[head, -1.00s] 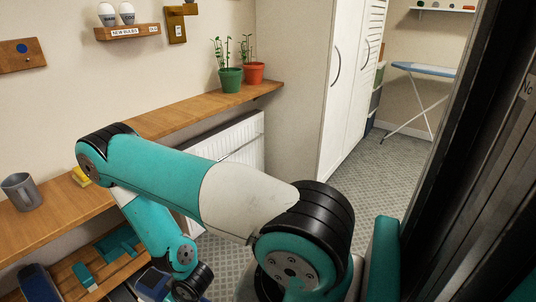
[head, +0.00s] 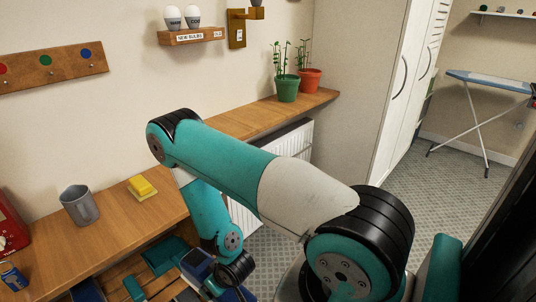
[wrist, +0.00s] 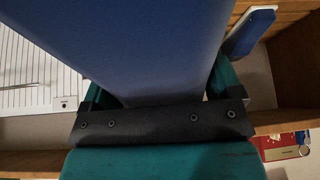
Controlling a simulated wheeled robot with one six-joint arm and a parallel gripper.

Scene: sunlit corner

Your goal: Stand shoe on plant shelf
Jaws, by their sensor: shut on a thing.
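My gripper (wrist: 160,88) is shut on a large dark blue thing (wrist: 150,42), which I take to be the shoe. Only its broad smooth face shows, filling the upper middle of the wrist view between the teal fingers; its far end is out of frame. In the head view my arm bends down below the counter, and the fingertips are not clearly visible. The plant shelf (head: 246,121) is a wooden board along the wall. A green pot (head: 287,90) and an orange pot (head: 310,80) with seedlings stand at its far end. My arm hides part of its near stretch.
A grey mug (head: 79,206) and a yellow block (head: 143,187) stand on the near counter. A radiator (head: 292,142) is under the plant shelf, and a tall white cabinet (head: 405,85) stands beyond it. Another blue thing (wrist: 250,32) shows at the upper right of the wrist view.

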